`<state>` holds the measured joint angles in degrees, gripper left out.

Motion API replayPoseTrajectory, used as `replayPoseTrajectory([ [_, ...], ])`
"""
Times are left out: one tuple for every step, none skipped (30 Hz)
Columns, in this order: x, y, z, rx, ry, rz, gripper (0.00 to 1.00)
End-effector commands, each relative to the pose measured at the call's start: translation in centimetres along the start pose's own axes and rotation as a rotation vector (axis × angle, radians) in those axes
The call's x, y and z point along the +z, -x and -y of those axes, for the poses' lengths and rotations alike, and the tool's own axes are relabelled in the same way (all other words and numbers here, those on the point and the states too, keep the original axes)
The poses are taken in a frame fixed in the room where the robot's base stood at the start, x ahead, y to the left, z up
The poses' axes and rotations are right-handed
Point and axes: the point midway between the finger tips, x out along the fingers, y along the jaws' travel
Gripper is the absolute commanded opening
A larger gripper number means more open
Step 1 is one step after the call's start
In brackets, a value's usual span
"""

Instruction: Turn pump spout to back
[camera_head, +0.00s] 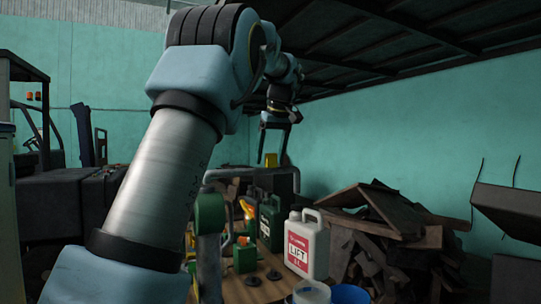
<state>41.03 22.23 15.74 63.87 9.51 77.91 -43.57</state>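My gripper (273,152) hangs high in the middle of the picture at the end of my arm, fingers pointing down and spread apart. A small yellow piece (285,160) shows below and behind the fingers; I cannot tell whether it is near them or farther back. No pump spout can be made out with certainty. A green-topped grey upright piece (209,213) stands left of the table items and may be part of a pump. Yellow-orange parts (247,208) show behind it, small and partly hidden. My arm covers much of the left side.
A wooden table (252,290) holds a white jug labelled LIFT (307,247), a dark green can (271,222), a green block (245,259) and dark discs (274,275). A blue-rimmed container (349,294) is at the front. Scrap wood (385,225) is piled at right; a dark overhead structure (410,35) hangs above.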

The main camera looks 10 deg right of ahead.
Motion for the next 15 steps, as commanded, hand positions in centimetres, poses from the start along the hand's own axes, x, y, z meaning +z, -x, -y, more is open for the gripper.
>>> replayPoseTrajectory([
  [0.0,0.0,0.0,0.000,-0.001,0.001,0.74],
  [0.1,0.0,0.0,0.000,-0.001,0.001,0.74],
  [0.1,0.0,0.0,0.000,-0.001,0.002,0.74],
  [0.1,0.0,0.0,0.000,-0.001,0.002,0.74],
  [0.1,0.0,0.0,0.000,-0.001,0.002,0.74],
  [0.1,0.0,0.0,0.000,-0.001,0.002,0.74],
  [0.1,0.1,0.0,0.000,-0.001,0.002,0.74],
  [0.1,0.2,-0.1,0.001,-0.001,0.001,0.74],
  [0.1,0.5,-0.1,0.002,-0.001,0.000,0.74],
  [0.1,0.8,-0.1,0.002,-0.002,0.000,0.74],
  [0.1,1.2,-0.1,0.002,-0.002,0.000,0.74],
  [0.1,1.8,-0.1,0.003,-0.002,-0.001,0.74],
  [0.1,2.3,-0.1,0.003,-0.002,0.000,0.74],
  [0.1,2.9,-0.1,0.004,-0.002,-0.002,0.74],
  [0.0,3.7,-0.1,0.003,-0.002,-0.001,0.74],
])
